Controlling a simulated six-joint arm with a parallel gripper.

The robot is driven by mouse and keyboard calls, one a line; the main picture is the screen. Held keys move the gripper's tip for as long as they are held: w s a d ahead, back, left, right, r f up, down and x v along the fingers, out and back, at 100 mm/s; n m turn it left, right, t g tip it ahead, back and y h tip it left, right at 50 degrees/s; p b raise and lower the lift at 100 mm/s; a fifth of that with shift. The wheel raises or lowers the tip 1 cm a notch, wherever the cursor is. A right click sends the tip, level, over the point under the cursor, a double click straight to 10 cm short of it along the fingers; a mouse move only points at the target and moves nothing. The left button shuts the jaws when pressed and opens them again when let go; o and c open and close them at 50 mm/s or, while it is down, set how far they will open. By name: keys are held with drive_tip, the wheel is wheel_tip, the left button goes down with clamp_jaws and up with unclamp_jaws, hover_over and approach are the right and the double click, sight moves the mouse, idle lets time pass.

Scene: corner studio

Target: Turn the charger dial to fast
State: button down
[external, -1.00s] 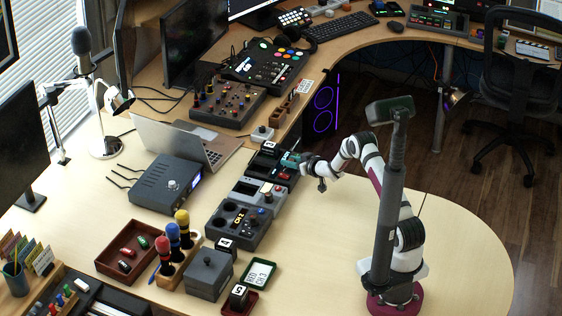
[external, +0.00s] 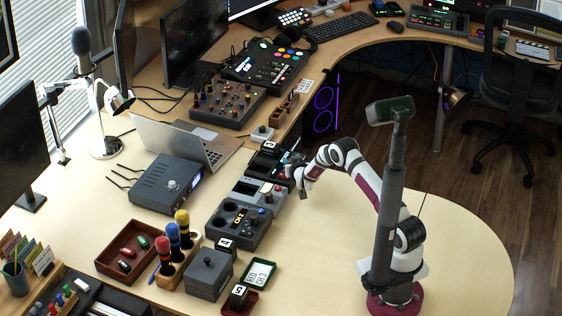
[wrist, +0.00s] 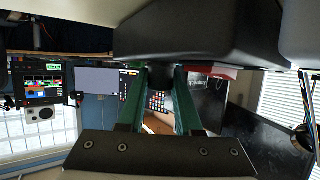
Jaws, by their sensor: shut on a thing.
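The charger (external: 268,163) appears to be the black unit at the back of the row of devices on the desk, with small red parts on top. My gripper (external: 289,161) is at its right side, and my wrist hides part of it. In the wrist view my green gripper fingers (wrist: 161,78) are shut on a dark round knob (wrist: 160,76), which appears to be the charger dial. The dial's marks and its setting cannot be read in either view.
A grey unit (external: 247,190) and a dark unit with knobs (external: 236,224) stand in front of the charger. The laptop (external: 195,145) and a blue-grey box (external: 163,184) are to the left. The desk right of the row is clear.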

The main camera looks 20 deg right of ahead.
drive_tip(key=shift+a+m+g+h, duration=0.1)
drive_tip(key=shift+m+g+h, duration=0.3)
drive_tip(key=shift+m+h, duration=0.9)
drive_tip(key=shift+h, duration=0.3)
drive_tip(key=c, duration=0.6)
unclamp_jaws()
drive_tip(key=shift+r, duration=0.1)
drive_tip(key=v, duration=1.5)
drive_tip(key=shift+s+r, duration=0.2)
drive_tip(key=shift+r, duration=0.1)
drive_tip(key=shift+a, duration=0.1)
